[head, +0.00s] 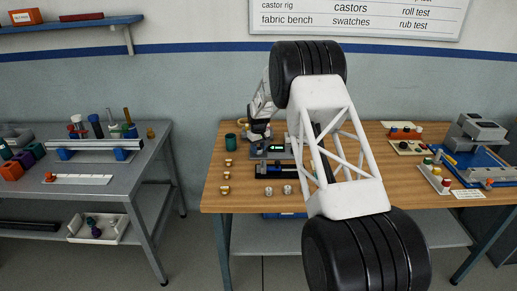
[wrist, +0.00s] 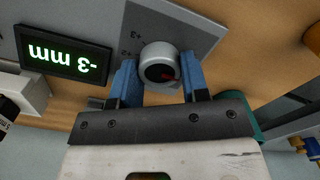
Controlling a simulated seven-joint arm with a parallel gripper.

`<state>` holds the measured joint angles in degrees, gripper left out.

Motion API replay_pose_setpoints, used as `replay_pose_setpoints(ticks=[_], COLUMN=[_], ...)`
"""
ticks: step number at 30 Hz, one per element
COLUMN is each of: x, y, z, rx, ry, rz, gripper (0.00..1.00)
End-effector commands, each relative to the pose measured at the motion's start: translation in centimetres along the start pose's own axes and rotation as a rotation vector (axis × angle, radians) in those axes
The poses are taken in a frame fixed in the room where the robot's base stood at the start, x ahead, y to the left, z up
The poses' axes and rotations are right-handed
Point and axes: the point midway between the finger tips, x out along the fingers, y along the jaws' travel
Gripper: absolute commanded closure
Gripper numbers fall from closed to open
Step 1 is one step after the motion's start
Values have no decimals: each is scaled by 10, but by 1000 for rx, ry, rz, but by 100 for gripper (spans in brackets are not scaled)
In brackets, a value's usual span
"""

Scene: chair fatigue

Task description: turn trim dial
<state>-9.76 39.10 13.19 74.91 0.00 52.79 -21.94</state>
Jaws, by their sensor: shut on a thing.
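A dark display (wrist: 63,54) beside the panel reads "-3 mm" in green, upside down in this view. In the head view my gripper (head: 259,136) is at the left part of the wooden bench, and my arm hides part of the bench. The dial cannot be made out there.
A green cup (head: 231,142) stands left of my gripper on the wooden bench (head: 240,200). Small brass and silver pieces (head: 225,175) stand in front. A blue-and-black fixture (head: 270,170) lies close by. A grey bench (head: 115,190) with tools is at left.

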Motion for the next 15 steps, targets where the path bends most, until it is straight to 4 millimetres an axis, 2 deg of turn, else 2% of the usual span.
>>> replay_pose_setpoints(ticks=[15], x=[1], y=[0], z=[1], rx=[-440], ry=[-1], rz=[-1], gripper=[82])
